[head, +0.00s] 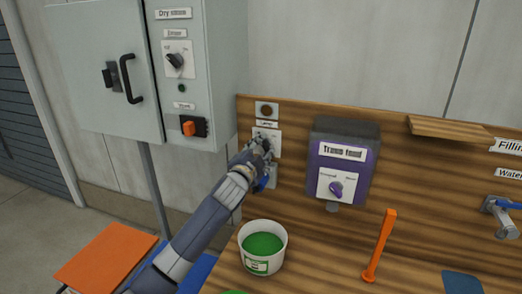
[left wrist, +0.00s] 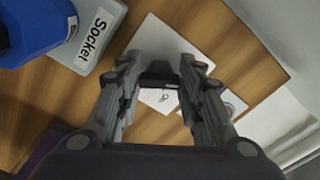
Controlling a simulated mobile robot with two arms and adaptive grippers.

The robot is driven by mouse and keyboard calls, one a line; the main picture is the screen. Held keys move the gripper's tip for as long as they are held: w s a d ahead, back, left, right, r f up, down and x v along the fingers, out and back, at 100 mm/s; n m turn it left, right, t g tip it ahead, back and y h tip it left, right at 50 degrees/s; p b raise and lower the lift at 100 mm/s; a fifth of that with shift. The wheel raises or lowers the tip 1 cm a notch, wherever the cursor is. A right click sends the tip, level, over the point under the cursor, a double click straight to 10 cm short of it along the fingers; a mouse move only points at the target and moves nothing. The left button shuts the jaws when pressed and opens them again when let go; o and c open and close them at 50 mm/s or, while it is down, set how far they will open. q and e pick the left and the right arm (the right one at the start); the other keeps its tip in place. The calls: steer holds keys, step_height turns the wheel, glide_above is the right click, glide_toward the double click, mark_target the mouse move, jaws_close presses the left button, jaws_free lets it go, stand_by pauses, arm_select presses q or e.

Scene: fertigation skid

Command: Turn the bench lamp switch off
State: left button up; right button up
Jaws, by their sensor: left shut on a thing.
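The bench lamp switch is a pale plate (head: 274,133) labelled "Lamp" on the wooden back panel, left of the purple box. My left gripper (head: 263,144) is at this plate and covers much of it. In the left wrist view the plate (left wrist: 152,38) lies beyond my left gripper (left wrist: 161,76). The fingers are closed in on the dark switch knob (left wrist: 160,73) from both sides. The knob's exact angle is hard to read. A round dark brown lamp (head: 267,110) sits on a small plate just above and looks unlit. My right gripper is out of view.
A socket (left wrist: 92,40) with a blue plug (left wrist: 32,28) sits right below the switch, close to my gripper. The purple box (head: 357,160) stands to the right. A white tub (head: 280,257) and an orange lever (head: 381,245) are on the bench. A grey cabinet (head: 228,60) hangs left.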

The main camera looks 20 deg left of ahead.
arm_select(q)
steer(key=shift+f+n, duration=0.1)
steer(key=shift+n, duration=1)
steer(key=o, duration=1.1)
steer(key=shift+c, duration=0.2)
steer(key=shift+s, duration=0.15)
steer(key=s, duration=1.1)
steer(key=shift+s+a, duration=0.2)
steer(key=shift+s, duration=0.15)
